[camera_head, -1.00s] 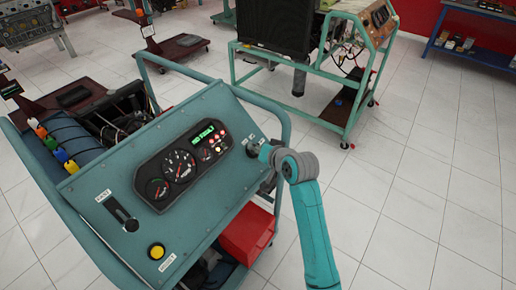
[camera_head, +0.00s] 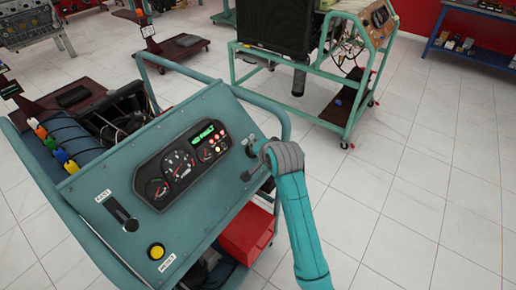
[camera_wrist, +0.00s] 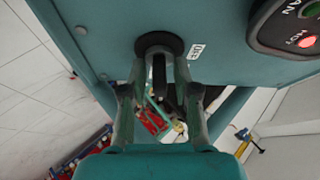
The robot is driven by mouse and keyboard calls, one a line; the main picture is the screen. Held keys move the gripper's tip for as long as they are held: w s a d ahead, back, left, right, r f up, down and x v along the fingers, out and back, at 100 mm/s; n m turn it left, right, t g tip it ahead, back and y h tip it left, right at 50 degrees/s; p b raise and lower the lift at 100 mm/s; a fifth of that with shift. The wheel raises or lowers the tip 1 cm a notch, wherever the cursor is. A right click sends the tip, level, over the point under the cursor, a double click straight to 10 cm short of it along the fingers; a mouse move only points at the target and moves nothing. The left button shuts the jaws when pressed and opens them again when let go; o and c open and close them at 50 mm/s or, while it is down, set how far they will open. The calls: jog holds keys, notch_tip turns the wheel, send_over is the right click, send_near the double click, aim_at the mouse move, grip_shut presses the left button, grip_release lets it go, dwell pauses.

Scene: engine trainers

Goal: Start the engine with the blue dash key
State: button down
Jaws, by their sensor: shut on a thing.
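The teal dash panel (camera_head: 205,215) fills the middle of the head view. Its round dark key switch shows in the wrist view (camera_wrist: 160,44). My gripper (camera_wrist: 160,72) is at that switch, its fingers on both sides of a narrow dark key (camera_wrist: 158,78) that stands out from it. The gripper is shut on this key. The key's colour cannot be told, and in the head view my wrist hides most of the switch. The gauge cluster (camera_head: 181,163) has a lit green display (camera_head: 205,132) and red lamps.
A yellow button (camera_head: 156,251) and a throttle slider (camera_head: 121,214) sit on the panel's left part. Coloured tags (camera_head: 61,156) hang at its left edge. A red box (camera_head: 246,236) is below. Another engine stand (camera_head: 345,110) is behind; the tiled floor at right is clear.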

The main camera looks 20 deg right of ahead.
dwell(0.3)
jog(key=c, duration=1.2)
grip_release()
jog(key=v, duration=1.2)
